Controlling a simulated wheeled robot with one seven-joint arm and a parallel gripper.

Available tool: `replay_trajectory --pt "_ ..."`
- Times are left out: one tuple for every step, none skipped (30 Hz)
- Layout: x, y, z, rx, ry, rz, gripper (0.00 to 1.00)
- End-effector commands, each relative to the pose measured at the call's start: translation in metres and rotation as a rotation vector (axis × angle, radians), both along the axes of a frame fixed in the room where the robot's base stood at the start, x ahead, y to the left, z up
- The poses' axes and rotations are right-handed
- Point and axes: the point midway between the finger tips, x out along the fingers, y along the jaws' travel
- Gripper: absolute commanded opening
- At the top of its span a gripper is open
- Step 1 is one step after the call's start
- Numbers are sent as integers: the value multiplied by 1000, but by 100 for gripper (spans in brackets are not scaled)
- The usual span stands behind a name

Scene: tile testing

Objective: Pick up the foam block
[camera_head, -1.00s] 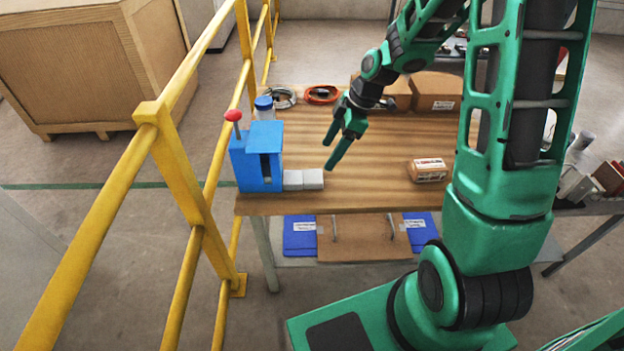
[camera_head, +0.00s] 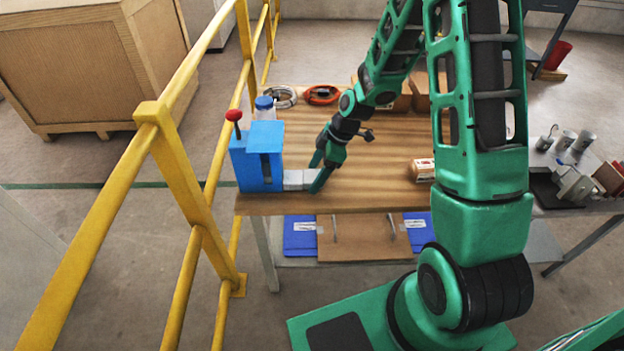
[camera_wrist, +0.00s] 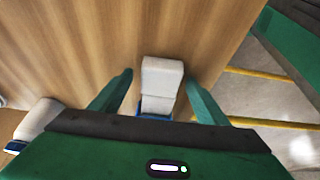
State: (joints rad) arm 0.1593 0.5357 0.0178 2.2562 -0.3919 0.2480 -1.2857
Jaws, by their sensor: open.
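A pale grey-white block (camera_head: 296,179), seemingly the foam block, lies at the table's front left, against the right side of a blue device (camera_head: 259,160). It seems to have two parts end to end. In the wrist view the white block (camera_wrist: 162,78) stands between my gripper's two green fingers (camera_wrist: 160,90), with a gap on each side. My gripper (camera_head: 317,174) is open around the block's right end. The right part is partly hidden by the fingers in the head view.
The blue device has a red knob (camera_head: 233,115); a blue-capped bottle (camera_head: 265,108) stands behind it. An orange-and-white package (camera_head: 421,170) lies to the right. A yellow railing (camera_head: 178,170) runs along the left.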

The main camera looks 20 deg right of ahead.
Motion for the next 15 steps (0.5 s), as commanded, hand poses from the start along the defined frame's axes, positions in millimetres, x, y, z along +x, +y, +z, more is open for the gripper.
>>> replay_trajectory --pt "0 0 -1 0 0 0 69" --pt "0 0 -1 0 -1 0 69" --pt "0 0 -1 0 -1 0 69" --pt "0 0 -1 0 -1 0 69" --pt "0 0 0 0 -1 0 69" --pt "0 0 0 0 -1 0 69" --pt "0 0 0 0 -1 0 64" --pt "0 0 0 0 -1 0 57" --pt "0 0 0 0 -1 0 47" --pt "0 0 0 0 -1 0 40" --pt "0 0 0 0 -1 0 33" --pt "0 0 0 0 -1 0 25" --pt "0 0 0 0 -1 0 25" --pt "0 0 0 0 -1 0 25" --pt "0 0 0 0 -1 0 25"
